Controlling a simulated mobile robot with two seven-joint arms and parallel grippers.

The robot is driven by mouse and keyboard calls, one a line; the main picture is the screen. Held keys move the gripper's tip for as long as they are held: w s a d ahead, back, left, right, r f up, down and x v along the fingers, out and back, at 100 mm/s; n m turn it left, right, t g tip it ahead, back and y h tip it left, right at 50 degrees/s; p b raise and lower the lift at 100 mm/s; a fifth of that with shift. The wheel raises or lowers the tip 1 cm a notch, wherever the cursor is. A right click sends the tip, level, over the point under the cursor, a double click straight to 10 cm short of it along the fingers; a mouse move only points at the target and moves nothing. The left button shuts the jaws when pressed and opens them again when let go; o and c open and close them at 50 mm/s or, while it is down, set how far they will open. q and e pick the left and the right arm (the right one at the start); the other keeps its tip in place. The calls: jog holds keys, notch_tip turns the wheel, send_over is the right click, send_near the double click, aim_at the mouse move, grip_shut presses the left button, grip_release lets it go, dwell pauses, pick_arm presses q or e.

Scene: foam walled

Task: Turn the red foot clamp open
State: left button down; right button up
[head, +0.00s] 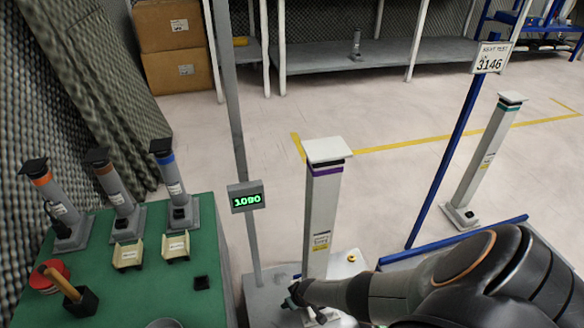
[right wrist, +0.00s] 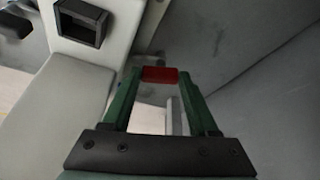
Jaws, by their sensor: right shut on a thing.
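The red foot clamp (right wrist: 160,75) shows in the right wrist view as a short red piece between the tips of two green fingers. My right gripper (right wrist: 160,82) is shut on it. In the head view my right arm reaches in from the right, and the right gripper (head: 294,293) is low at the foot of a white column (head: 322,215) with a purple band. The clamp cannot be made out there. How far the clamp is turned cannot be told. My left gripper is not in view.
A grey post with a green-lit display (head: 247,196) stands just left of the column. A green table (head: 215,235) at left carries several banded columns and small trays. A blue sign pole (head: 444,160) and a teal-banded white column (head: 485,160) stand at right. Open floor lies behind.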

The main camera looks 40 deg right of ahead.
jog(key=shift+s+a, duration=0.1)
jog(key=shift+s, duration=0.05)
jog(key=o, duration=1.1)
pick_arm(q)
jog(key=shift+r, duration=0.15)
pick_arm(e)
jog(key=shift+r, duration=0.1)
jog(key=shift+r+p, duration=0.3)
jog(key=shift+p, duration=0.15)
pick_arm(q)
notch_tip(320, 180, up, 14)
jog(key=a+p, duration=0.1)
jog(key=p, duration=1.1)
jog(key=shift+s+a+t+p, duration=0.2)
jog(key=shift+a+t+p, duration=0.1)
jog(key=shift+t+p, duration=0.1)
pick_arm(e)
jog(key=v, duration=1.1)
jog(key=shift+s+r, duration=0.25)
